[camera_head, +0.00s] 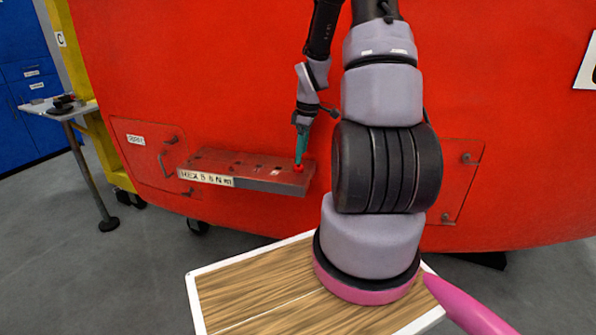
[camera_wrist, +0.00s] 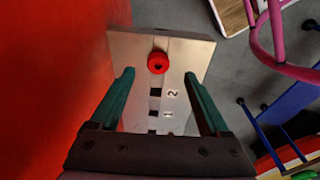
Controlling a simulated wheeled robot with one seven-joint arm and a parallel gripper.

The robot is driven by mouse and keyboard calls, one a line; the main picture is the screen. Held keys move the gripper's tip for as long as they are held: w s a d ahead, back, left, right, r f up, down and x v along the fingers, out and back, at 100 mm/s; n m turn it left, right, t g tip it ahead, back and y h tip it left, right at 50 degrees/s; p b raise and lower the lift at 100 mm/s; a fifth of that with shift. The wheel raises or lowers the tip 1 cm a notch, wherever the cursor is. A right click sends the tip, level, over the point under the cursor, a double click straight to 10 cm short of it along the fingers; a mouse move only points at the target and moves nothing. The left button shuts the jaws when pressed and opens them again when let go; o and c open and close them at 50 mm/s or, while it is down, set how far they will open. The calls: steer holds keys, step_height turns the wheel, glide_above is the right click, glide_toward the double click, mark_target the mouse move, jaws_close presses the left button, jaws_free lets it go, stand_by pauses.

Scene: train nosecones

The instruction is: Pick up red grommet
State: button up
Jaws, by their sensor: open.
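The red grommet (camera_wrist: 157,62) is a small round ring with a dark centre. It sits near the far end of a metal shelf plate (camera_wrist: 190,50) in the wrist view. In the head view the grommet (camera_head: 298,168) shows at the right end of the shelf (camera_head: 250,183), just under my gripper's tips. My gripper (camera_wrist: 158,85) is open, with one green finger on each side of the plate in the wrist view. The grommet lies beyond the fingertips in that picture, between their lines. I cannot tell whether a finger touches the plate.
The shelf has several dark slots, with numbers beside some, and juts from a large red curved body (camera_head: 240,80). A wooden board with a white rim (camera_head: 250,290) lies below my arm. A small side table (camera_head: 58,110) stands at the left by blue cabinets (camera_head: 25,85).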

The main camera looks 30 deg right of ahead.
mark_target(299, 166)
steer(key=f, duration=0.4)
steer(key=shift+w+a+f, duration=0.2)
steer(key=shift+w+f, duration=0.15)
steer(key=shift+w, duration=0.05)
jaws_close()
